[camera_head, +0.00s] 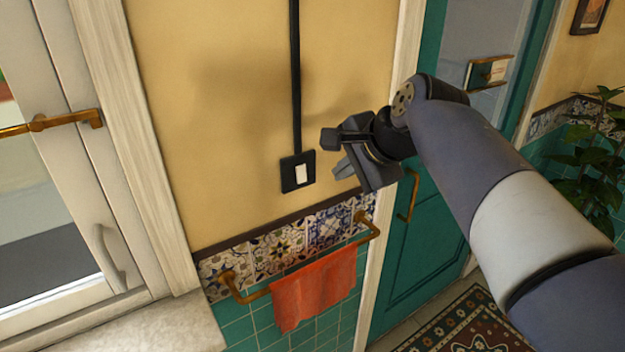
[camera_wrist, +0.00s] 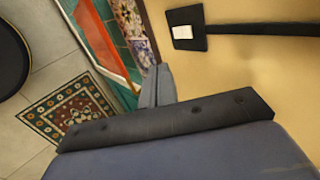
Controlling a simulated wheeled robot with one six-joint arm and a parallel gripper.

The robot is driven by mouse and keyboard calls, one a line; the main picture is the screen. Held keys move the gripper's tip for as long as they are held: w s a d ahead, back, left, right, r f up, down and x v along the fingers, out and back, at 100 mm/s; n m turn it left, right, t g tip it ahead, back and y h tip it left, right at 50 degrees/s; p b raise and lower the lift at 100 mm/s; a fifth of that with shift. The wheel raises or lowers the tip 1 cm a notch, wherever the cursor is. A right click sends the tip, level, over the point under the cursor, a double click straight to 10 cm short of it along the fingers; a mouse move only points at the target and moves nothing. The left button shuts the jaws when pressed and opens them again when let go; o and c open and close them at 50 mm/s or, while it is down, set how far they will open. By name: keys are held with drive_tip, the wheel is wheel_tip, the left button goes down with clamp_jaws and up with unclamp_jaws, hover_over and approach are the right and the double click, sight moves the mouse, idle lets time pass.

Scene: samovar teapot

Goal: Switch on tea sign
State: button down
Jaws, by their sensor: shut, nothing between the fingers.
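A black wall switch plate with a white rocker (camera_head: 301,173) is on the yellow wall, with a black cable strip running up from it. It also shows at the top of the wrist view (camera_wrist: 183,32). I cannot tell whether the rocker is on or off. My gripper (camera_head: 333,155) is to the right of the switch in the head view, shut and empty, and apart from the plate. In the wrist view my gripper (camera_wrist: 157,85) is below the switch. No tea sign shows in either view.
An orange towel (camera_head: 315,291) hangs on a brass rail (camera_head: 237,294) below the switch. A teal door (camera_head: 425,225) is to the right and a window (camera_head: 55,190) to the left. A patterned rug (camera_head: 462,325) lies on the floor. The wall around the switch is clear.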

approach(302, 182)
wheel_tip(302, 182, down, 4)
drive_tip(key=shift+w+a+f+p, duration=0.2)
drive_tip(key=shift+w+a+p, duration=0.3)
drive_tip(key=shift+w, duration=0.4)
drive_tip(key=shift+w+a+f+p, duration=0.25)
drive_tip(key=shift+w+a+p, duration=0.25)
drive_tip(key=shift+w, duration=0.35)
drive_tip(key=shift+a, duration=0.1)
drive_tip(key=shift+w+f, duration=0.1)
drive_tip(key=shift+w, duration=0.05)
drive_tip(key=shift+a, duration=0.1)
